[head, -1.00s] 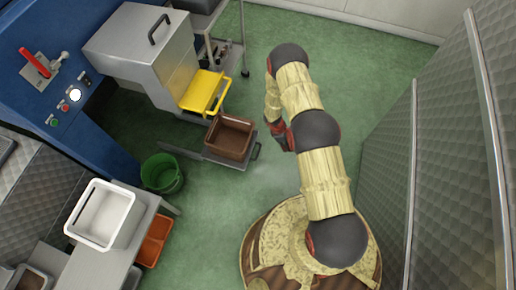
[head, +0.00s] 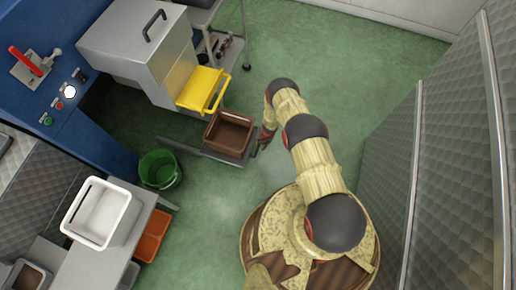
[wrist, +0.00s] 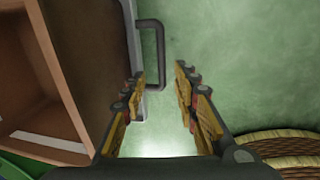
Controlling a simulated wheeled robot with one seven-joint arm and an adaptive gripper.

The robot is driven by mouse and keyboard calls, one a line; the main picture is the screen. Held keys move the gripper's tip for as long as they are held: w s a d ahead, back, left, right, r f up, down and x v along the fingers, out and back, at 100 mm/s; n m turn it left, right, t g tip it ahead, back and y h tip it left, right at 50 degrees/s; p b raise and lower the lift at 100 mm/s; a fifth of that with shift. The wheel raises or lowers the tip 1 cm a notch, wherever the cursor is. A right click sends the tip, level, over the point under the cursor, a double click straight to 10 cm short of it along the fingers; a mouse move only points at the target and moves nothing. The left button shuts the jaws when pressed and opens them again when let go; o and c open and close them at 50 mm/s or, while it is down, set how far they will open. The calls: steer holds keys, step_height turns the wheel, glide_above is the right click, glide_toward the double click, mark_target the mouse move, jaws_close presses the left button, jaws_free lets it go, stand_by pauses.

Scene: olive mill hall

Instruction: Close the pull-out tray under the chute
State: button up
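The pull-out tray (head: 203,151) is a flat grey platform sticking out below the yellow chute (head: 201,89), with a brown crate (head: 229,133) on it. Its edge also shows in the wrist view (wrist: 130,38). The tray's dark U-shaped handle (wrist: 161,50) stands out from that edge. My gripper (wrist: 160,72) is open, with one finger on each side of the handle's outer bar in the picture. I cannot tell whether either finger touches it. In the head view my gripper (head: 266,138) is at the tray's outer end and partly hides the handle.
A green bucket (head: 160,170) stands left of the tray. A bench with a white bin (head: 101,214) and an orange crate (head: 152,235) are at lower left. A wheeled trolley (head: 216,20) is at the back. A quilted metal wall (head: 455,170) bounds the right; green floor between is clear.

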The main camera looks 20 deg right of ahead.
mark_target(258, 149)
steer(key=f+b, duration=0.1)
steer(key=f, duration=0.1)
steer(key=f+b, duration=0.1)
steer(key=f, duration=0.2)
steer(key=a+f+b, duration=0.1)
steer(key=f+b, duration=0.1)
steer(key=shift+w+f, duration=0.2)
steer(key=shift+w, duration=0.1)
steer(key=shift+c, duration=0.2)
steer(key=c, duration=0.7)
jaws_close()
